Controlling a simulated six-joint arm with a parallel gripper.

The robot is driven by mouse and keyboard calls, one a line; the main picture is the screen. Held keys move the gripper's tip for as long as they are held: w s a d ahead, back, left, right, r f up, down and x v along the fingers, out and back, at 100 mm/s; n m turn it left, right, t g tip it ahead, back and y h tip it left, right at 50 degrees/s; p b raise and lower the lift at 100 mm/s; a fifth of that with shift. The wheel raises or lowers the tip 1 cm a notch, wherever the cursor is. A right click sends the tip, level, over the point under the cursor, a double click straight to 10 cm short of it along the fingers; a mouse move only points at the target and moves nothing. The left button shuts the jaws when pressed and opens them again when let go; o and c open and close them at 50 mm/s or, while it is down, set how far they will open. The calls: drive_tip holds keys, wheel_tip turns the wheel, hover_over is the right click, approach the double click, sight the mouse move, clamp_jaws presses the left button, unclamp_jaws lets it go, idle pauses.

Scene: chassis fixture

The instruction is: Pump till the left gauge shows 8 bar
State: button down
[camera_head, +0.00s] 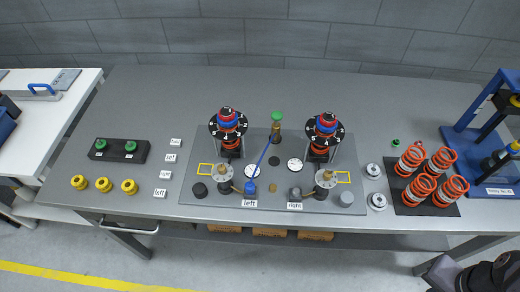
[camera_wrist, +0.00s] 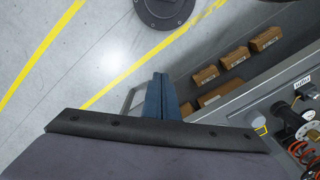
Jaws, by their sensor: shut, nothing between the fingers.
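The grey fixture plate (camera_head: 270,204) lies on the bench with a "left" label (camera_head: 249,203) and a "right" label (camera_head: 295,206). In the wrist view my gripper (camera_wrist: 160,78) is shut and empty, over the floor in front of the bench. It is away from the lever.
Two spring towers with numbered dials (camera_head: 228,127) (camera_head: 325,128) stand behind the gauges. A green-topped valve (camera_head: 277,117) is between them. Orange springs (camera_head: 428,172) stand on a dark mat at right. Cardboard boxes (camera_wrist: 234,57) sit below the bench.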

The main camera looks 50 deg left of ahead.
drive_tip(key=w+a+r+t+y+b, duration=0.1)
drive_tip(key=w+a+r+t+y, duration=0.15)
drive_tip(key=w+a, duration=0.85)
drive_tip(key=w+a+r+n+y, duration=0.1)
drive_tip(key=a+r+y, duration=0.1)
drive_tip(key=a, duration=0.8)
drive_tip(key=w+a+r+n+y, duration=0.1)
drive_tip(key=a+r, duration=0.3)
drive_tip(key=a, duration=0.7)
drive_tip(key=w+a+r+y, duration=0.1)
drive_tip(key=a+r+y, duration=0.2)
drive_tip(key=a, duration=0.8)
drive_tip(key=shift+n, duration=0.4)
drive_tip(key=s+a+r+n+p, duration=0.1)
drive_tip(key=a+n+p, duration=0.1)
drive_tip(key=a, duration=0.5)
drive_tip(key=s+a+r+n+g+p, duration=0.1)
drive_tip(key=s+a+r+n+p, duration=0.1)
drive_tip(key=a, duration=0.5)
drive_tip(key=shift+s+a+r, duration=0.15)
drive_tip(key=shift+a+r, duration=0.1)
drive_tip(key=shift+r, duration=0.05)
drive_tip(key=shift+f, duration=0.1)
drive_tip(key=b, duration=0.5)
hover_over(279, 117)
wheel_tip(279, 117, down, 7)
drive_tip(key=shift+d+f, duration=0.1)
drive_tip(key=shift+f+b, duration=0.75)
drive_tip(key=shift+b, duration=0.1)
